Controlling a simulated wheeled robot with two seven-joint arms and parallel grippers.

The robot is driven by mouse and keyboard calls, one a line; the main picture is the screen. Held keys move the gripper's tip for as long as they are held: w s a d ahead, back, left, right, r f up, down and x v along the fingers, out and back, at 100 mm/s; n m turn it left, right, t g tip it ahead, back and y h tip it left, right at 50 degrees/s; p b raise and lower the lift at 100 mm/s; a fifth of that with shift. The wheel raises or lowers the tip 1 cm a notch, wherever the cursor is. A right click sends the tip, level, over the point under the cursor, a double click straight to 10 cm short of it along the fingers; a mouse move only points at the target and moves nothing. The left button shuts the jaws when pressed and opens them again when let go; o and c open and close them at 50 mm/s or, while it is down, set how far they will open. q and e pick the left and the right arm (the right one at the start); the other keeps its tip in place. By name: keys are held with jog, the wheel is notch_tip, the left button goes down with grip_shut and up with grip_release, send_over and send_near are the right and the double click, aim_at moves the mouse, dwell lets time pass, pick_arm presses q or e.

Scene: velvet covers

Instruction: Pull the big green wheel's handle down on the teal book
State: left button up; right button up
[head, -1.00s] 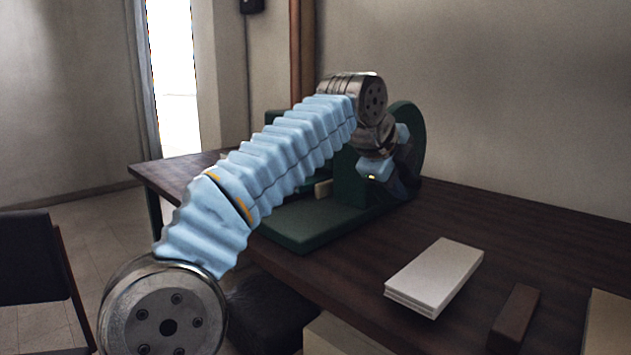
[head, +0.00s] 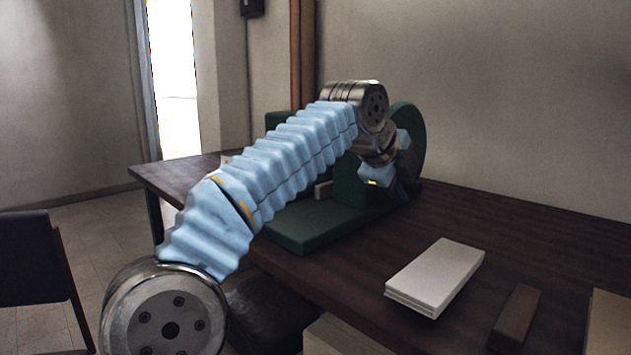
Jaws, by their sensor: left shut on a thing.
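The big green wheel (head: 411,122) stands upright on the right side of a green press (head: 308,228) on the dark table. My left arm reaches across the press from the lower left. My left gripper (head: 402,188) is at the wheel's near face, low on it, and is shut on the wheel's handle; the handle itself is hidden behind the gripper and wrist. The teal book is not clearly visible; my arm covers much of the press. My right gripper is not in view.
On the dark table (head: 540,240), a stack of white boards (head: 436,277) and a brown block (head: 514,317) lie right of the press. A pale board (head: 610,325) is at the right edge. A dark chair (head: 35,260) stands at the left.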

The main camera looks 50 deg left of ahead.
pick_arm(q)
jog(key=shift+f, duration=0.4)
notch_tip(320, 180, up, 8)
jog(key=p, duration=0.6)
jog(key=shift+f+p, duration=0.15)
jog(key=shift+p, duration=0.25)
jog(key=o, duration=0.5)
jog(key=shift+c, duration=0.2)
jog(key=shift+o, duration=1.1)
jog(key=shift+s, duration=0.1)
jog(key=o, duration=1.1)
